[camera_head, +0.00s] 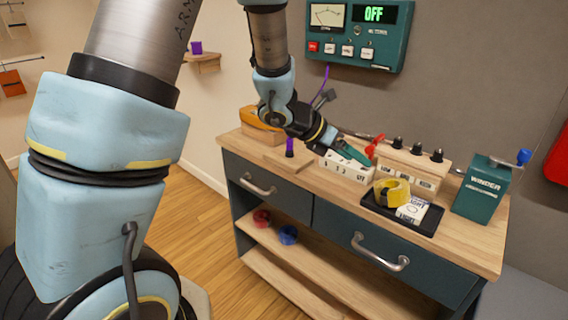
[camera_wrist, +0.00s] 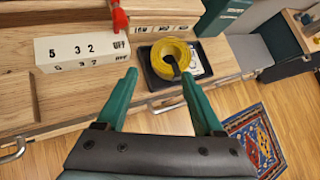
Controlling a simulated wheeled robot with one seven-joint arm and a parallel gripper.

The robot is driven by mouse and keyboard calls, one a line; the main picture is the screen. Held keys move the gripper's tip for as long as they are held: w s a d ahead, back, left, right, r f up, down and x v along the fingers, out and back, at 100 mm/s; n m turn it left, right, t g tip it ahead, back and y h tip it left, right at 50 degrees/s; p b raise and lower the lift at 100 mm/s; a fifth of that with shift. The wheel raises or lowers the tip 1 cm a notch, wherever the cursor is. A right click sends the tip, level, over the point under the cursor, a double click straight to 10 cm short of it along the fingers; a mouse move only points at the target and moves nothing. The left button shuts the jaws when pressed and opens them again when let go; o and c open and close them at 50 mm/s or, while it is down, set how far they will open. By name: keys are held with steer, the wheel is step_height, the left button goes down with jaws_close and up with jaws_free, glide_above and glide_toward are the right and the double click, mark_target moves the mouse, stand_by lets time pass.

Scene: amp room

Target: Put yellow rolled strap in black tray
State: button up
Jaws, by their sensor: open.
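The yellow rolled strap (camera_head: 388,193) sits in the black tray (camera_head: 425,230) on the bench top, with a dark band at its front. The strap (camera_wrist: 162,54) and the tray (camera_wrist: 150,78) also show in the wrist view, where the strap lies toward the tray's left and middle. My gripper (camera_head: 352,154) is open and empty, with green fingers apart from the strap. In the wrist view my gripper (camera_wrist: 160,73) has its fingertips spread, with the strap beyond them. Part of the tray floor is hidden under the strap.
A white card (camera_head: 413,210) lies in the tray beside the strap. A white numbered block (camera_head: 346,168) and a wooden block with black knobs (camera_head: 410,168) stand behind and left. A green winder box (camera_head: 481,190) stands right. A purple-topped object (camera_head: 290,147) stands left.

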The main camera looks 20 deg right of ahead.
steer(key=w+a+r+n+t+y, duration=0.1)
steer(key=w+a+n+t+y, duration=0.2)
steer(key=w+a+n, duration=0.55)
steer(key=w+a+n+t+y, duration=0.3)
steer(key=w+a+n+t, duration=0.1)
steer(key=a+n, duration=0.9)
steer(key=s+a+n+g+y, duration=0.2)
steer(key=s+a+n+y, duration=0.2)
steer(key=a+n, duration=1.1)
steer(key=s+a+n+g, duration=0.2)
steer(key=s+n, duration=0.6)
steer(key=n, duration=0.5)
steer(key=shift+s+a+f+g, duration=0.35)
steer(key=shift+s+f+g, duration=0.05)
steer(key=shift+f+g, duration=0.1)
